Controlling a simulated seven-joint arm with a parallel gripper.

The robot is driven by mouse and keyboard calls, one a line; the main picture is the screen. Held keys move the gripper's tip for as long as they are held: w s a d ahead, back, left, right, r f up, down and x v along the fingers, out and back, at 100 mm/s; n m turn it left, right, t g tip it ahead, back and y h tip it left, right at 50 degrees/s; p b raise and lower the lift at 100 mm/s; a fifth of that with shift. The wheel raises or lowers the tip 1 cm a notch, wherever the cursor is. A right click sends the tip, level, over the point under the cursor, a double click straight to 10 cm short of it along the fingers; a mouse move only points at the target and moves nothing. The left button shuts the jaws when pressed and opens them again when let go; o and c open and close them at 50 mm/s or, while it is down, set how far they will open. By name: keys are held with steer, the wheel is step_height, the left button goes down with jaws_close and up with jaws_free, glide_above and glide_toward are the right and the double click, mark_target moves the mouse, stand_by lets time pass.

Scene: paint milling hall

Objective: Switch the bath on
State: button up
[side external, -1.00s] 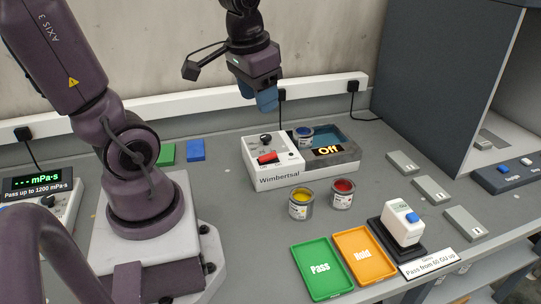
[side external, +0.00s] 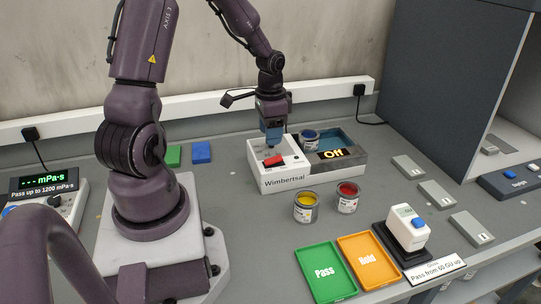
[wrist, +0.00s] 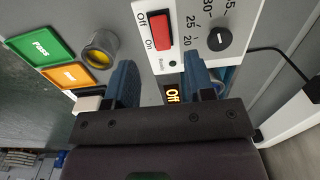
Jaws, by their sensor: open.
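The bath is a white and grey unit marked Wimbertsal (side external: 290,183), in the middle of the bench. Its display (side external: 345,152) reads Off, and it shows in the wrist view (wrist: 173,94). On its white panel is a red rocker switch (side external: 272,161), with Off and On printed beside it in the wrist view (wrist: 161,30). I cannot tell which side is pressed. A black dial (wrist: 219,39) sits beside it. My gripper (side external: 273,143) points down just above the panel, near the switch. It is open and empty; its blue fingers (wrist: 157,72) are apart.
A blue paint can (side external: 310,141) stands in the bath. Yellow (side external: 305,206) and red (side external: 347,197) cans stand in front. Green Pass (side external: 324,271) and orange Hold (side external: 370,260) trays lie nearer. A wall rail (side external: 215,118) runs behind.

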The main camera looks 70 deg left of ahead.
mark_target(271, 160)
step_height(271, 160, down, 8)
steer(key=shift+r, duration=0.25)
